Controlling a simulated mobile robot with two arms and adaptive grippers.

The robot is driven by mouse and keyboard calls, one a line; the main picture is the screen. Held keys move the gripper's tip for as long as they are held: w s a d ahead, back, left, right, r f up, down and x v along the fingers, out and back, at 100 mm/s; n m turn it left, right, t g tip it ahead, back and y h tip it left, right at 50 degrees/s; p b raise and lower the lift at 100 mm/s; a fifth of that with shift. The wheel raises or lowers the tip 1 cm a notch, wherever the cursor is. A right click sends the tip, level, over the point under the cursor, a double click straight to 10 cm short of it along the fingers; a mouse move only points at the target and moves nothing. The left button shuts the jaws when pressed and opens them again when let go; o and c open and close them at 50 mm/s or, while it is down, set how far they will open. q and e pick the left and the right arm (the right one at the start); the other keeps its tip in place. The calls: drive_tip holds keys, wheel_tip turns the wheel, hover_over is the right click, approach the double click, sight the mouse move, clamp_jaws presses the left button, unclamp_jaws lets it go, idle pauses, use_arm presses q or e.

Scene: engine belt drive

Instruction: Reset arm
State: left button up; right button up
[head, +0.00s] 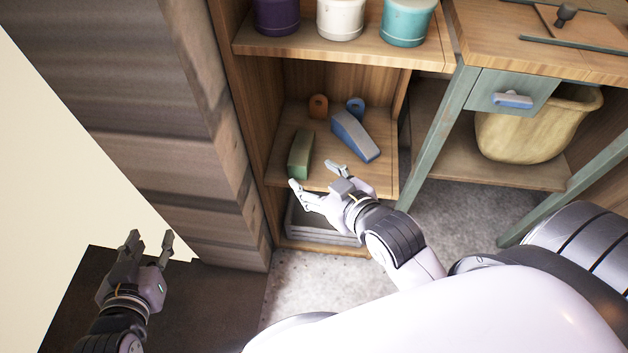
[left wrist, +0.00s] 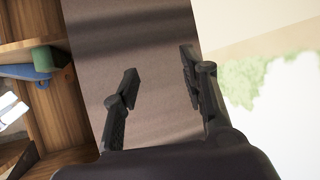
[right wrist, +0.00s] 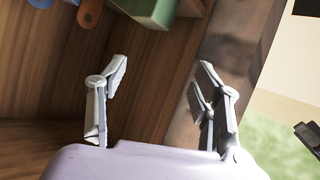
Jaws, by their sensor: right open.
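The middle shelf (head: 345,182) holds a green block (head: 300,154), a blue wedge-like piece (head: 355,137) and two small tagged pieces. Jars, including a white one (head: 340,18), stand above. A grey crate (head: 300,222) sits below. A workbench (head: 540,45) with a basket (head: 530,133) is right.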

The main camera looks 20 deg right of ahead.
drive_tip(key=shift+s+a+r+m+y, duration=0.2)
drive_tip(key=shift+s+a+m+y, duration=0.1)
drive_tip(key=shift+s+a+m, duration=0.25)
drive_tip(key=shift+w+a, duration=0.1)
drive_tip(key=shift+w, duration=0.05)
